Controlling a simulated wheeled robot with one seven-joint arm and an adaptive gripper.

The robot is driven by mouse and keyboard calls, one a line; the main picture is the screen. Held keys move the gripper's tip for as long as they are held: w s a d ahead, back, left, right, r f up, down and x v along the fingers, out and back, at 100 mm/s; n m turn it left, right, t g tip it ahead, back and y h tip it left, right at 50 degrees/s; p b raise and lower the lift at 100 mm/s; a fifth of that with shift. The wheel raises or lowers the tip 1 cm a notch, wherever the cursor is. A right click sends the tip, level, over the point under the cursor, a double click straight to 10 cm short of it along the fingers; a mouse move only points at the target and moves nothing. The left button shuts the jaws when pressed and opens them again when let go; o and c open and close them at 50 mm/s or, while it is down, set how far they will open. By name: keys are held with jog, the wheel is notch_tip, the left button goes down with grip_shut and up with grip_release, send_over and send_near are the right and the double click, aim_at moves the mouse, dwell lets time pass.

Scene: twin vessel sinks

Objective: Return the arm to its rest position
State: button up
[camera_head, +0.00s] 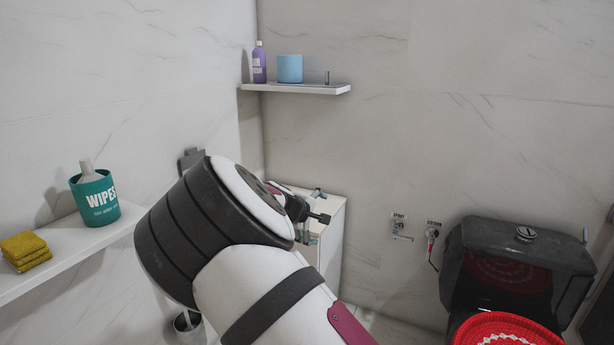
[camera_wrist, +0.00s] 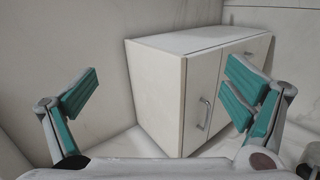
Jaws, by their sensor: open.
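My gripper (camera_wrist: 160,96) is open and empty in the wrist view, with a teal-padded finger at each side of the picture. Beyond it stands a white cabinet (camera_wrist: 155,95) with a metal door handle; no contact with it shows. In the head view my white and black arm reaches up from the bottom middle. It bends in front of the cabinet (camera_head: 333,225) in the corner and covers much of it. My gripper is mostly hidden behind the arm there.
A shelf (camera_head: 70,250) at left holds a teal wipes tub (camera_head: 96,203) and yellow sponges (camera_head: 26,247). A wall shelf (camera_head: 300,89) holds a purple bottle (camera_head: 259,65) and blue container (camera_head: 290,69). A black toilet (camera_head: 500,262) with a red cover (camera_head: 505,330) stands right.

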jog(key=s+d+r+m+g, duration=0.4)
jog(key=s+d+m, duration=0.2)
jog(key=s+d, duration=0.55)
jog(key=s+d+r+m+g+y, duration=0.1)
jog(key=s+d+r+y, duration=0.15)
jog(key=s, duration=0.35)
jog(key=s+d+r+m+g+y, duration=0.1)
jog(key=s+d+r+m+g, duration=0.15)
jog(key=s+d, duration=0.2)
jog(key=s+r+m+g+y, duration=0.1)
jog(key=s+r+m+y, duration=0.2)
jog(key=s, duration=3.3)
notch_tip(320, 180, up, 26)
jog(key=t+h+p, duration=0.1)
jog(key=t+p, duration=0.2)
jog(key=p, duration=2)
jog(key=shift+s+d+p, duration=0.25)
jog(key=shift+s+p, duration=0.05)
jog(key=shift+s, duration=0.05)
jog(key=shift+f+h, duration=0.1)
jog(key=shift+h, duration=0.15)
